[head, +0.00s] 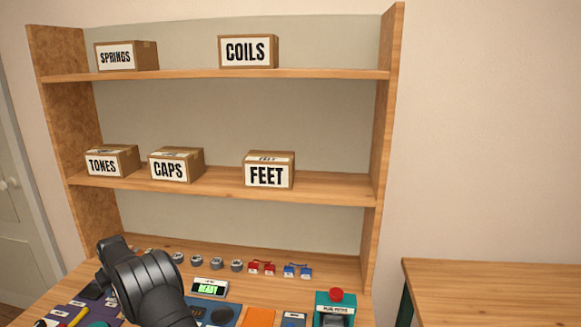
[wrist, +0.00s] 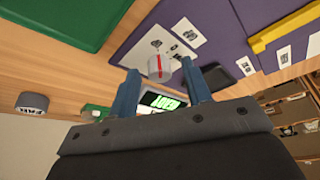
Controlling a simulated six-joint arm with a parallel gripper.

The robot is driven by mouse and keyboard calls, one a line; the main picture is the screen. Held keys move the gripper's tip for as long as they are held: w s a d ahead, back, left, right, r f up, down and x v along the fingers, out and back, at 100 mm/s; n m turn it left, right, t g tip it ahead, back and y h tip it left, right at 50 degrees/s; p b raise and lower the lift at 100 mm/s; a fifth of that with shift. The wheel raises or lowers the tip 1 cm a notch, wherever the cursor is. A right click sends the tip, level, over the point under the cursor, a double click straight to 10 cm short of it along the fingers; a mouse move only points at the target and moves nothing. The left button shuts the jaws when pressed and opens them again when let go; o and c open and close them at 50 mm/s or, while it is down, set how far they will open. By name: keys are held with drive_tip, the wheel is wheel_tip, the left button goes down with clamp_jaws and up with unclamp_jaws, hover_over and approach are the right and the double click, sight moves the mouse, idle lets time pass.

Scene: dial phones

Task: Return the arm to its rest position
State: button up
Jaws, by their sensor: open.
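My dark arm (head: 145,285) reaches up from the bottom left of the head view, over the left part of the workbench. My gripper (wrist: 160,67) shows in the wrist view with its two blue-grey fingers spread apart. The jaws are open, and I see nothing clamped between them. A grey cylinder with a red line (wrist: 157,69) appears between the fingertips in the picture; I cannot tell how far away it is. A small display with green characters (wrist: 166,102) shows behind the fingers and is partly hidden. In the head view the display (head: 209,288) stands on the bench, right of my arm.
A wooden shelf unit (head: 225,181) rises behind the bench, holding labelled boxes such as FEET (head: 268,171) and COILS (head: 248,51). Small grey, red (head: 262,268) and blue parts line the bench back. A teal unit with a red button (head: 335,306) stands right. Another table (head: 490,285) is farther right.

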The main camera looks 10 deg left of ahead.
idle(0.3)
drive_tip(key=v, duration=1.8)
drive_tip(key=x, duration=1.7)
drive_tip(key=shift+a+f, duration=0.1)
drive_tip(key=shift+f, duration=0.2)
drive_tip(key=shift+w+a+f, duration=0.1)
drive_tip(key=shift+a+f, duration=0.05)
drive_tip(key=shift+f, duration=0.05)
drive_tip(key=m, duration=0.2)
drive_tip(key=shift+m+t+h, duration=0.3)
drive_tip(key=shift+t, duration=0.1)
drive_tip(key=shift+r, duration=0.3)
drive_tip(key=s+d+r+m, duration=0.1)
drive_tip(key=d+r, duration=0.1)
drive_tip(key=r, duration=0.4)
drive_tip(key=s+d+r+m+g, duration=0.1)
drive_tip(key=s+d+r+m, duration=0.1)
drive_tip(key=r, duration=0.4)
drive_tip(key=shift+s+d+r, duration=0.3)
drive_tip(key=shift+d+r, duration=0.1)
drive_tip(key=shift+d, duration=0.4)
